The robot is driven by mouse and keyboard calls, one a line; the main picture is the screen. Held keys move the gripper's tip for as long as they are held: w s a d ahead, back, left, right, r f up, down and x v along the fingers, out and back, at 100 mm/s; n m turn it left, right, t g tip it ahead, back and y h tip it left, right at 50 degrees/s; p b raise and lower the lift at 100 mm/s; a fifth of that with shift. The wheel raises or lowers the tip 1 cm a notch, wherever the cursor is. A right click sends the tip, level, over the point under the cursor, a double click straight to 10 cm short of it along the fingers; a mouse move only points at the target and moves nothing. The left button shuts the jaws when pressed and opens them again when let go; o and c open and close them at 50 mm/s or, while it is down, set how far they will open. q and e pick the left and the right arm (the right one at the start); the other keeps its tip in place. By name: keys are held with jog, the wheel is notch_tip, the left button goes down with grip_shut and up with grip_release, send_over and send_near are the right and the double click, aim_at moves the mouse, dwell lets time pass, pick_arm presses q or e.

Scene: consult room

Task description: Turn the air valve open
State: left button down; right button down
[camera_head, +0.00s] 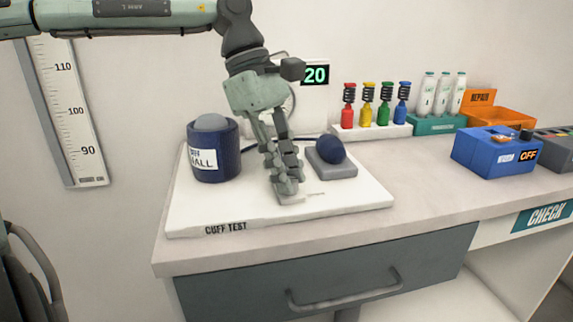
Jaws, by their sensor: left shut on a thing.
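My left gripper (286,188) reaches down over the white board (200,219) marked "CUFF TEST". Its fingers are shut on a small pale piece low on the board, probably the air valve (292,198), which the fingertips mostly hide. How far the valve is turned cannot be told. A dark blue cuff (214,168) with a white label stands around a grey rounded form at the board's left. A dark blue bulb (331,149) rests on a grey block (330,167) just right of the gripper. A dial behind my gripper is mostly hidden. My right gripper is not in view.
A green "20" display (315,75) is at the back. Coloured bottles (367,108) stand in a white rack, beside white bottles (443,96) in a teal holder. An orange "REPAIR" bin (497,115) and a blue box (489,152) reading "OFF" are at the right. The front right counter is clear.

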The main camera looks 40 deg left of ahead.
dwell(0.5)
pick_arm(q)
jog(key=c, duration=1.4)
grip_release()
jog(key=shift+o, duration=0.2)
jog(key=v, duration=1.2)
